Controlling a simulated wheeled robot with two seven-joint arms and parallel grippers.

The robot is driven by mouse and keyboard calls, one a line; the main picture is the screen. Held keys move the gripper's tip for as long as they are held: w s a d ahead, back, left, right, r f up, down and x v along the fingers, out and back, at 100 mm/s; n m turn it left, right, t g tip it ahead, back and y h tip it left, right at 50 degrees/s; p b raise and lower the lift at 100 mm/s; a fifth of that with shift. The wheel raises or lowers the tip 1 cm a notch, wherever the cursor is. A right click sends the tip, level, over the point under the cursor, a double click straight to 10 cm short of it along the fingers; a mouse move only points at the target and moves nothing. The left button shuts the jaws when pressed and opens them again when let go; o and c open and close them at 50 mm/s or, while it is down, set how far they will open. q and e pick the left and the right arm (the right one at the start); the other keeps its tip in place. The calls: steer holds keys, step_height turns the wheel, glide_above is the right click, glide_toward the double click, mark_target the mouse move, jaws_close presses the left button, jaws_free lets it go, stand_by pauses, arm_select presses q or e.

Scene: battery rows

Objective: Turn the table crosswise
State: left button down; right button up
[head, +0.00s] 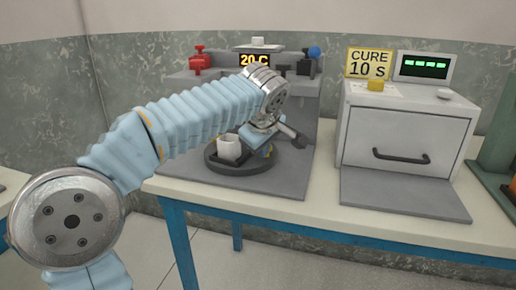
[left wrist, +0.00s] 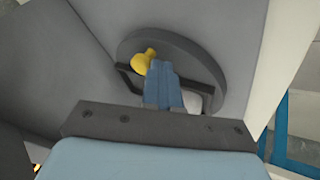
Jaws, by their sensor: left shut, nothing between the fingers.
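The table appears to be the dark round turntable (head: 236,171) on the grey base plate of the test rig. A white cup-like block (head: 229,147) stands on its left side. My left gripper (head: 266,150) is low over the right part of the turntable, shut and empty. The gripper hides the right part of the turntable in the head view. My right gripper is not in view.
The rig's back carries a red clamp (head: 200,60), a blue ball knob (head: 314,52) and a "20 C" display (head: 254,60). A white curing oven (head: 405,130) stands to the right, its door shut, with a grey plate (head: 400,193) in front.

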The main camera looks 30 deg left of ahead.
arm_select(q)
steer(key=shift+w+d, duration=0.15)
steer(key=shift+w, duration=0.3)
steer(key=shift+w+d, duration=0.1)
steer(key=shift+w, duration=0.15)
steer(key=shift+s, duration=0.1)
stand_by(0.5)
